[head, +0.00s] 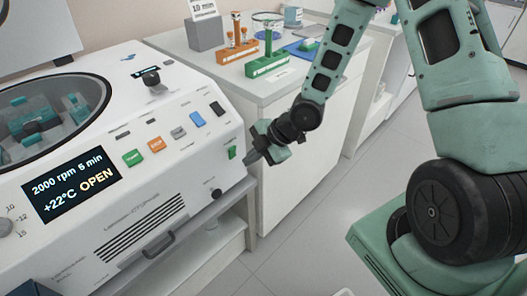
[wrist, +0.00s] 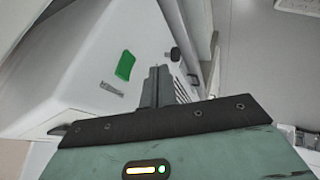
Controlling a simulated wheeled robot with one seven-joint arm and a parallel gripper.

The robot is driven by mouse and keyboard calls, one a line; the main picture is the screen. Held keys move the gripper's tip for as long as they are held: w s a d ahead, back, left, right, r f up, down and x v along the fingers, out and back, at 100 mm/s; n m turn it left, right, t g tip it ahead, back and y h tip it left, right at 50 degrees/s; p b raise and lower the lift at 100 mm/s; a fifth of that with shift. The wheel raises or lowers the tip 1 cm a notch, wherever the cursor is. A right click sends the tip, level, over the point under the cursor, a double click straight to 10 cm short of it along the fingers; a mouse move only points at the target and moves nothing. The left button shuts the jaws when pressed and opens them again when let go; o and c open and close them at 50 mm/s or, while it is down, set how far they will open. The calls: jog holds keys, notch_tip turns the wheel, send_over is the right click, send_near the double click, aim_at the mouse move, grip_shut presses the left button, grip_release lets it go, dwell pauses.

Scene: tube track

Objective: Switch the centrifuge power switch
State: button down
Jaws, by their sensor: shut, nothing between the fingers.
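The white centrifuge (head: 120,150) fills the left of the head view with its lid open. Its display (head: 72,186) is lit and reads 2000 rpm 5 min, +22°C, OPEN. The green power switch (head: 232,152) is on its right end, near the front corner. It also shows in the wrist view as a green rocker (wrist: 125,65). My gripper (head: 252,158) is shut and empty, just right of the switch. In the wrist view my fingertips (wrist: 157,70) are beside the rocker, with a visible gap between them. Whether the tips touch the casing cannot be told.
Coloured buttons (head: 175,133) and a black knob (head: 216,193) are on the centrifuge's front. A white bench (head: 300,75) behind carries tube racks (head: 266,65) and a grey block (head: 204,33).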

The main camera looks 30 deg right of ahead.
aim_at(231, 151)
jog(key=w, duration=0.1)
jog(key=w+a+p, duration=0.1)
jog(key=w, duration=0.1)
jog(key=shift+w+a+r, duration=0.15)
jog(key=shift+w+r, duration=0.1)
jog(key=shift+w, duration=0.15)
jog(key=shift+p, duration=0.3)
jog(key=shift+w+a+r+p, duration=0.1)
jog(key=shift+w+r+p, duration=0.2)
jog(key=shift+p, duration=0.1)
jog(key=shift+f, duration=0.2)
jog(key=shift+r, duration=0.1)
jog(key=shift+r+p, duration=0.6)
jog(key=shift+r, duration=0.15)
